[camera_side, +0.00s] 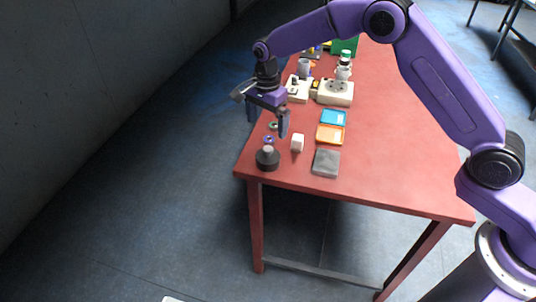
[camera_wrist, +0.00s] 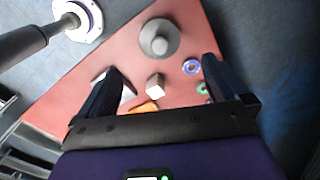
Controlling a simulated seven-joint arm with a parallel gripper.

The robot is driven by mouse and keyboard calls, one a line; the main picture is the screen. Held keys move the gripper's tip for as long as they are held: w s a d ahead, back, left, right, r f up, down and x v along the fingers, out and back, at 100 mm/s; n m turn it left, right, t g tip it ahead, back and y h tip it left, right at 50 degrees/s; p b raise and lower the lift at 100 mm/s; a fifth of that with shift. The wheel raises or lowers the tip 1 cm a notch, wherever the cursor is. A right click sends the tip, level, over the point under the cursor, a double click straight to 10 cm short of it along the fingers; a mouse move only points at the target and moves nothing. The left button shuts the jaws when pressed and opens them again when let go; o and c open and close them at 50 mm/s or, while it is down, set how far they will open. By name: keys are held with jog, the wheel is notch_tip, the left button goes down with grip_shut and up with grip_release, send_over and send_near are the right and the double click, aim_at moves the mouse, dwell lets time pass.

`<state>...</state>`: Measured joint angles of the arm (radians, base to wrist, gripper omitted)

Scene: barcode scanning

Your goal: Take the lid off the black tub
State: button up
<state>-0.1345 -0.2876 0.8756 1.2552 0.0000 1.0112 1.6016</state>
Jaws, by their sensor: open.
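The black tub (camera_side: 267,162) stands upright near the table's front left corner. Its lid with a round knob (camera_side: 267,149) sits on top. In the wrist view the tub (camera_wrist: 159,38) is seen from above as a dark grey disc with the knob in its middle, beyond my fingertips. My gripper (camera_side: 269,122) is open and empty, above and behind the tub in the side view, apart from it. In the wrist view my gripper (camera_wrist: 160,68) has its two fingers spread wide. The tub's wall is mostly hidden under the lid there.
A white cube (camera_side: 297,142) stands just right of the tub. A blue ring (camera_wrist: 191,66) and a green ring (camera_wrist: 203,88) lie close by. A grey box (camera_side: 326,163), orange tray (camera_side: 330,134) and blue tray (camera_side: 333,117) lie further right. The red table's (camera_side: 400,150) right side is clear.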

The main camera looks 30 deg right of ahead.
send_over(268, 148)
notch_tip(268, 148, down, 5)
jog(key=shift+a+f, duration=0.1)
jog(key=shift+a, duration=0.05)
jog(key=shift+f, duration=2.6)
jog(key=c, duration=1)
